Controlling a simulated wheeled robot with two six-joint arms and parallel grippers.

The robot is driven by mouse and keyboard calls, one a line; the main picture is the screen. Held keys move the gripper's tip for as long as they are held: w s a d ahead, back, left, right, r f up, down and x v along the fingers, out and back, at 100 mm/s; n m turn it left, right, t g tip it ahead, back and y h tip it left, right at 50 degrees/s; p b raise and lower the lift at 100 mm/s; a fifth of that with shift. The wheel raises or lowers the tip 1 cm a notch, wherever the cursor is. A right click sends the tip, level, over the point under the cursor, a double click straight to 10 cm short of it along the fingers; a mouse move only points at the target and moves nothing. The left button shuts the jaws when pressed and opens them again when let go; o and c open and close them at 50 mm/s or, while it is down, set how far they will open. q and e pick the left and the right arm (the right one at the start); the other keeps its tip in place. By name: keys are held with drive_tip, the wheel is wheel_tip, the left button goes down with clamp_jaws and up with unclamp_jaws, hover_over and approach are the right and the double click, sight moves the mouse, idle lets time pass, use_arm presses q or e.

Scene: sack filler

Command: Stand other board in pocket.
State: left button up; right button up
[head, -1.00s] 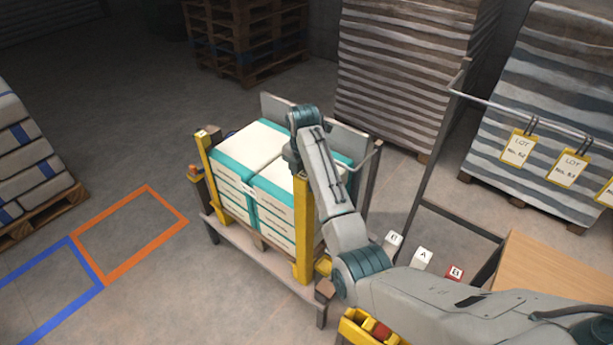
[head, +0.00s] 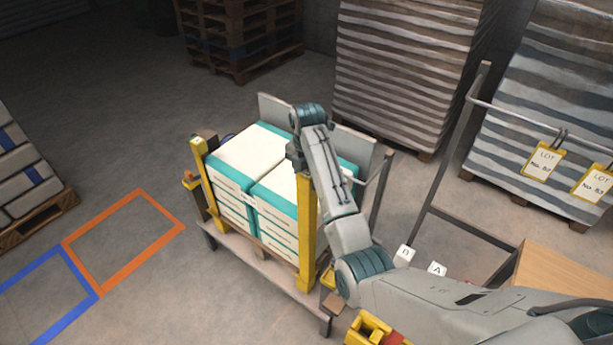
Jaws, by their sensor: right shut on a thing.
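One yellow board (head: 202,176) stands upright at the left front corner of the loaded cart (head: 262,268). Another yellow board (head: 305,240) stands upright at the right front corner, beside the stacked white and teal sacks (head: 285,205). My right gripper (head: 296,156) is at the top of this right board and appears shut on it; the arm link hides part of the grip. The board's lower end is near the cart deck; I cannot tell whether it sits in a pocket. My left gripper is not in view.
Grey panels (head: 352,146) stand behind the sacks. A metal frame (head: 428,190) with a rail and hanging lot tags (head: 543,160) is at the right. Lettered blocks (head: 404,253) lie near my arm. Orange (head: 125,272) and blue floor outlines are empty at the left.

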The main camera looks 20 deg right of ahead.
drive_tip(key=shift+s+r, duration=0.35)
drive_tip(key=shift+s, duration=0.15)
drive_tip(key=shift+w+d+f, duration=0.1)
drive_tip(key=shift+w+f, duration=0.2)
drive_tip(key=shift+w, duration=0.55)
drive_tip(key=shift+w+f+b, duration=0.1)
drive_tip(key=shift+w+b, duration=0.35)
drive_tip(key=shift+w, duration=0.15)
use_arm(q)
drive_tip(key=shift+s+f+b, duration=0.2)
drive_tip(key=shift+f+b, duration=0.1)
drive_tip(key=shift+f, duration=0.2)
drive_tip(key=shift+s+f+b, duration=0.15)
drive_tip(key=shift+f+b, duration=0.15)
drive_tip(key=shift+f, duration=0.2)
use_arm(e)
drive_tip(key=shift+w+d+f, duration=0.1)
drive_tip(key=shift+w, duration=0.6)
drive_tip(key=shift+w+d+f, duration=0.1)
drive_tip(key=shift+w, duration=0.6)
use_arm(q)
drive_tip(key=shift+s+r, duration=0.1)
use_arm(e)
drive_tip(key=shift+s+r, duration=0.1)
